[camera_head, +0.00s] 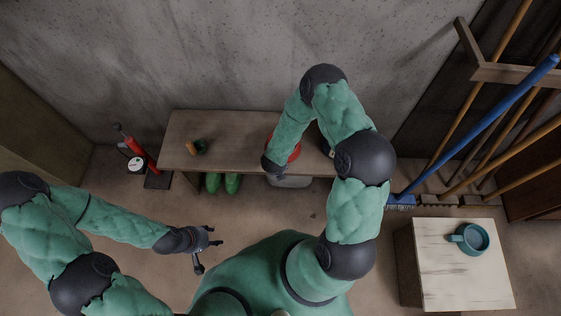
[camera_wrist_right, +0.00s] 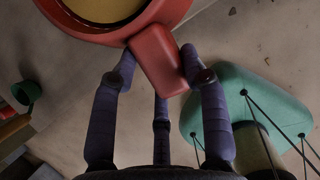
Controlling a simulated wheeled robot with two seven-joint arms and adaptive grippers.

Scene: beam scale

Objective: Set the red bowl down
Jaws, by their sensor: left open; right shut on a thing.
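The red bowl (camera_head: 297,152) shows in the head view as a red sliver behind my right forearm, in front of the wooden bench. In the right wrist view the bowl (camera_wrist_right: 122,34) is at the top, with a yellow-brown inside and a blocky red handle (camera_wrist_right: 160,62). My right gripper (camera_wrist_right: 157,68) is shut on this handle, fingers on either side. In the head view its fingers are hidden by the arm. I cannot tell whether the bowl touches the bench. My left gripper (camera_head: 208,252) is open and empty above the floor at lower left.
The wooden bench (camera_head: 235,150) carries a small orange-and-green item (camera_head: 196,147) at left. Green boots (camera_head: 232,183) stand below it. A red pump (camera_head: 136,150) stands left. A pale table (camera_head: 455,280) with a teal mug (camera_head: 470,238) and leaning brooms (camera_head: 480,120) are at right.

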